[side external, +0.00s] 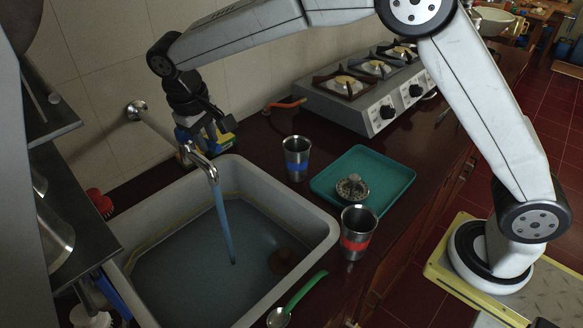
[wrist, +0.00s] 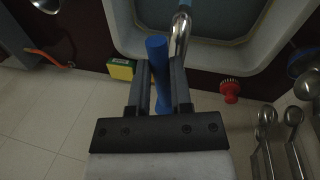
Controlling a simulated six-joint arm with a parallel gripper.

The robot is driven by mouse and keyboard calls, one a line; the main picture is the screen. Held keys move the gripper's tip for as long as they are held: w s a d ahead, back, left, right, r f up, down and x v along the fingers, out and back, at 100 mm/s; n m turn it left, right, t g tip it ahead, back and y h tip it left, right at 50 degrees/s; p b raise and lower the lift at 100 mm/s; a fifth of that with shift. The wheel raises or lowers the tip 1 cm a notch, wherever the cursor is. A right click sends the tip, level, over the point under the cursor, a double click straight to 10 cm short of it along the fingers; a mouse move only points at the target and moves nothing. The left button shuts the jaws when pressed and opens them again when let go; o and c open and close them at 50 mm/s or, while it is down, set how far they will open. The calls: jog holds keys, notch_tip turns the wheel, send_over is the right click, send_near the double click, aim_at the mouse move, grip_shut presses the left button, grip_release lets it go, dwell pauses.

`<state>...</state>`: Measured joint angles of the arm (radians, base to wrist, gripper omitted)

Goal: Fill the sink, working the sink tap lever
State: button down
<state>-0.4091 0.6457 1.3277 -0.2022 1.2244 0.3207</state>
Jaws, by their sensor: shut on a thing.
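The sink tap (side external: 198,160) arches over the grey sink (side external: 325,232), and a blue stream of water (side external: 223,225) falls from its spout. Bluish water (side external: 190,270) covers the basin floor; its depth is hard to judge. My gripper (side external: 208,138) is down behind the spout, by the wall. In the wrist view my gripper (wrist: 164,75) is shut on the blue tap lever (wrist: 158,60), which stands between the two fingers beside the metal spout (wrist: 180,38). A round brown thing (side external: 284,261) shows in the basin's right part.
A yellow-green sponge (wrist: 121,69) lies close to my fingers. A red brush (side external: 100,202) is left of the sink. Two steel cups (side external: 297,158) (side external: 357,232), a teal tray (side external: 385,178) and a green-handled spoon (side external: 300,298) are to the right. The stove (side external: 375,85) stands behind.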

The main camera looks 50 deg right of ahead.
jog(key=shift+w+r, duration=0.1)
jog(key=shift+r, duration=0.05)
jog(key=c, duration=0.5)
grip_release()
jog(key=shift+c, duration=0.2)
notch_tip(320, 180, up, 8)
jog(key=a, duration=0.1)
jog(key=shift+s+a+f, duration=0.2)
jog(key=shift+a+f, duration=0.05)
jog(key=shift+a, duration=0.05)
